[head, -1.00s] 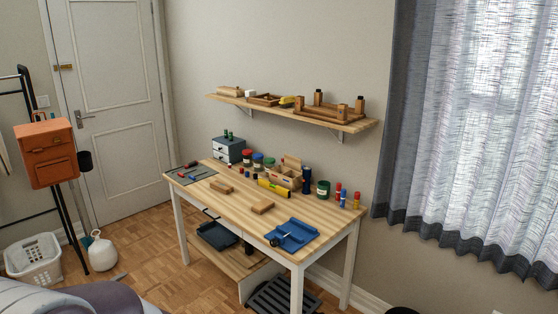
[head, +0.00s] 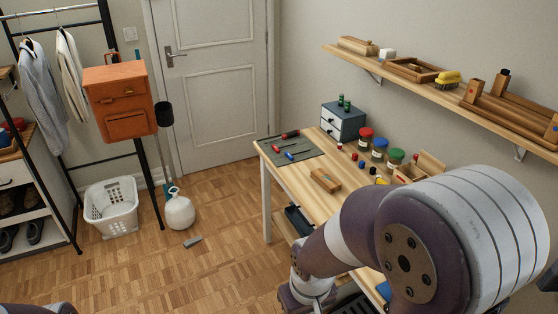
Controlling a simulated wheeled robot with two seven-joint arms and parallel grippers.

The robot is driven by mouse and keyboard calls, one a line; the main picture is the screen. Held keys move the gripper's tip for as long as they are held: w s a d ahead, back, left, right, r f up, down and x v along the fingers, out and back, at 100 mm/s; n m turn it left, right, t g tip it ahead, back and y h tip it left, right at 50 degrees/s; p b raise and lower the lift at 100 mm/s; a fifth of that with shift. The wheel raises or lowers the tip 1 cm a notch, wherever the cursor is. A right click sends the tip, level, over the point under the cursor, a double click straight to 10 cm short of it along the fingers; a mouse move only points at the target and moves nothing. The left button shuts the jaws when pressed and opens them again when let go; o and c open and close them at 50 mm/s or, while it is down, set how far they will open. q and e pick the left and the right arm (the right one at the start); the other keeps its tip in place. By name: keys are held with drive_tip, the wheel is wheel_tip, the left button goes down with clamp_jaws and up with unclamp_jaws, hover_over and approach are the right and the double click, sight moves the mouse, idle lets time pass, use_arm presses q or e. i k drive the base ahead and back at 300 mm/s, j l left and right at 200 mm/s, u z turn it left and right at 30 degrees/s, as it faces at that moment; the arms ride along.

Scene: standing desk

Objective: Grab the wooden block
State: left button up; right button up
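A wooden block (head: 325,180) lies on the light wood desk (head: 292,182), near its left part and just in front of the coloured jars. It is a small brown bar lying flat. No gripper touches it. A large purple and white link of my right arm fills the lower right and hides the right part of the desk, including where a second block lay earlier. Neither of my grippers shows.
A grey mat (head: 291,150) with tools lies at the desk's left end. A small drawer unit (head: 343,122) and lidded jars (head: 379,149) stand behind the block. A shelf (head: 432,92) hangs above. A basket (head: 111,208) and white jug (head: 179,211) stand on the open floor.

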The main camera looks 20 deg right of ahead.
sight(326, 180)
drive_tip(key=i+j+z, duration=0.1)
drive_tip(key=i+z, duration=0.15)
drive_tip(key=i, duration=0.15)
drive_tip(key=i+j+z, duration=0.25)
drive_tip(key=i, duration=0.2)
drive_tip(key=i+j+z, duration=0.25)
drive_tip(key=i, duration=0.15)
drive_tip(key=i+z, duration=0.2)
drive_tip(key=z, duration=0.2)
drive_tip(key=i+z, duration=0.2)
drive_tip(key=z, duration=0.25)
drive_tip(key=i+j+z, duration=0.15)
drive_tip(key=z, duration=0.25)
drive_tip(key=i+j+z, duration=0.15)
drive_tip(key=z, duration=0.3)
drive_tip(key=i+j+z, duration=0.1)
drive_tip(key=j+z, duration=0.3)
drive_tip(key=i+j+z, duration=0.1)
drive_tip(key=z, duration=0.3)
drive_tip(key=j, duration=0.1)
